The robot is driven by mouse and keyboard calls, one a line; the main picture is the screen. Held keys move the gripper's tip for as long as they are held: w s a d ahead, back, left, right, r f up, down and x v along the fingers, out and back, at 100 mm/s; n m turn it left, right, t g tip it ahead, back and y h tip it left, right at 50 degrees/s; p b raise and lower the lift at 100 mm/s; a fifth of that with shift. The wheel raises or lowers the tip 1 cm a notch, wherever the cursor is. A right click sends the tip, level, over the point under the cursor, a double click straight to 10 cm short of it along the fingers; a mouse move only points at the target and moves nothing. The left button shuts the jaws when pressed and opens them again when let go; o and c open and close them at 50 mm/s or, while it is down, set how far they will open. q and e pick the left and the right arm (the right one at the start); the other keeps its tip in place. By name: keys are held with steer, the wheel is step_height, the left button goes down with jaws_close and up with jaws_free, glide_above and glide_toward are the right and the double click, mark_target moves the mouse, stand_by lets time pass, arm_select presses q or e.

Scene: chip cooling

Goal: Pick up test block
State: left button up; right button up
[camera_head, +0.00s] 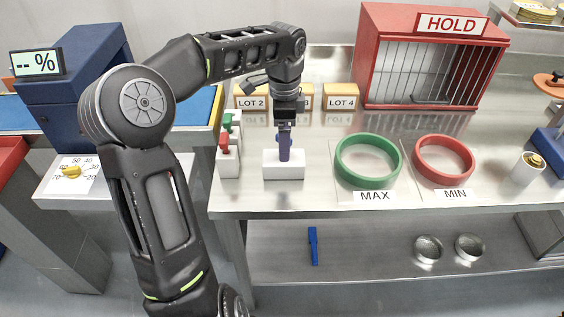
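A white block (284,171) sits on the steel bench near its front left edge. A purple upright piece (285,150) stands at its top; I cannot tell which of these is the test block. My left gripper (285,122) points down from above, right over the purple piece, and its fingertips overlap the piece's top in the picture. The fingers are too small and dark to tell whether they are open or shut on it. My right gripper is not in view.
A green ring (341,165), red ring (417,165) and red HOLD cage (367,60) are to the right. A blue bar (313,246) is on the lower shelf.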

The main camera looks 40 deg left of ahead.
mark_target(284, 164)
arm_select(q)
steer(key=shift+f, duration=0.9)
steer(key=shift+f, duration=0.1)
step_height(284, 164, down, 5)
steer(key=shift+s+p, duration=0.1)
steer(key=shift+p, duration=0.55)
steer(key=shift+c, duration=0.6)
steer(key=c, duration=1.6)
